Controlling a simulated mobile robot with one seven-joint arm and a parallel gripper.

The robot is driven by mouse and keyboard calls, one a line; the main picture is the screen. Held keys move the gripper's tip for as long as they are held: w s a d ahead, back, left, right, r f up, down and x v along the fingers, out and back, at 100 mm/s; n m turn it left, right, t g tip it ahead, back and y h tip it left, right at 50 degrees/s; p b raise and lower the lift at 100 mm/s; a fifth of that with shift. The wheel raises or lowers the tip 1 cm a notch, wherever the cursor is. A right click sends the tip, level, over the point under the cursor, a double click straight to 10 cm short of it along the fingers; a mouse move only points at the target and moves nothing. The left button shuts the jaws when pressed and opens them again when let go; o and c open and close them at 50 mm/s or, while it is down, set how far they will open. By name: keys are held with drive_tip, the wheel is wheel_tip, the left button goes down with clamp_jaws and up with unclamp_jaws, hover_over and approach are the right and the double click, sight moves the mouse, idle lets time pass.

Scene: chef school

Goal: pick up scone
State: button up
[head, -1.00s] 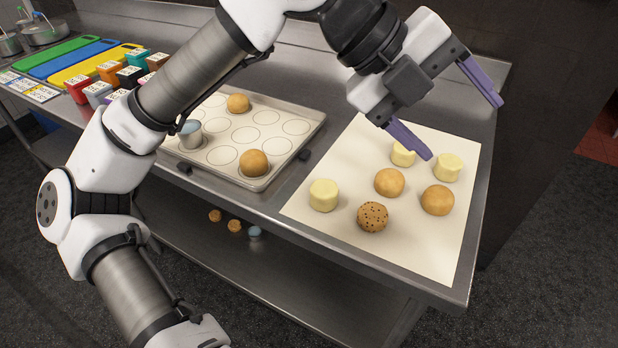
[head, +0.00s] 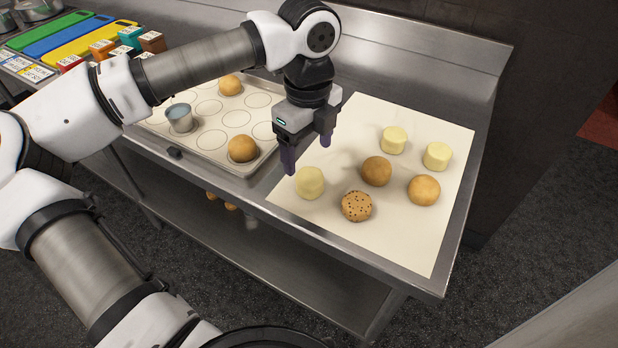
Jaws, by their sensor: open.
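Three pale yellow, flat-topped round pieces lie on the cream sheet, and they look like the scones. One pale scone (head: 310,183) is at the sheet's left front; another (head: 394,140) and a third (head: 437,156) lie farther back to the right. My gripper (head: 307,156) points down, open and empty, with its two purple fingers apart. It hovers above and just behind the left front scone, close to it in the picture. Whether a finger touches the scone cannot be told. Nothing visibly hides that scone.
Two smooth brown buns (head: 376,171) and a speckled bun (head: 357,206) lie near the scones on the sheet (head: 400,240). A baking tray (head: 222,166) at left holds two more buns and a metal cup (head: 180,117). The steel counter (head: 428,70) has a raised back.

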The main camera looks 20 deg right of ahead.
sight(308, 174)
drive_tip(key=f, duration=0.2)
drive_tip(key=f+p, duration=0.1)
drive_tip(key=f, duration=0.1)
drive_tip(key=f+p, duration=0.1)
drive_tip(key=f, duration=0.2)
drive_tip(key=shift+s+a+f, duration=0.1)
drive_tip(key=shift+s, duration=0.2)
drive_tip(key=shift+c, duration=0.2)
drive_tip(key=c, duration=1)
drive_tip(key=shift+r, duration=0.2)
